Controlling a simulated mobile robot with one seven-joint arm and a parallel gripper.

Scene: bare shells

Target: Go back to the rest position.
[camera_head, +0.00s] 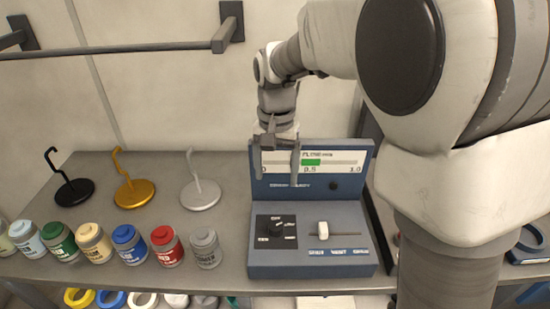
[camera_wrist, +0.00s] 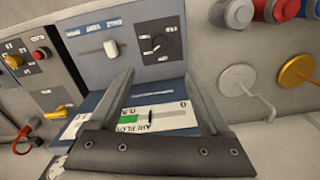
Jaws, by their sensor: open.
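My gripper (camera_head: 278,172) hangs from my arm in front of the upright display panel of a blue control box (camera_head: 311,258). Its two fingers are apart with nothing between them. In the wrist view my gripper (camera_wrist: 160,95) is also open and empty, its fingers framing the box's display (camera_wrist: 155,117). The display has a green bar and a scale. The box's sloped front carries a black rotary knob (camera_head: 276,229) and a white slider (camera_head: 323,231). They also show in the wrist view, the slider (camera_wrist: 111,48) left of the knob panel (camera_wrist: 160,45). My arm hides part of the right side.
Several coloured jars (camera_head: 129,243) line the front of the grey shelf (camera_head: 140,168). Black (camera_head: 73,192), gold (camera_head: 134,193) and silver (camera_head: 201,193) hook stands are behind them. A dark rail (camera_head: 120,48) runs along the wall. In the wrist view another panel has a red button (camera_wrist: 40,54).

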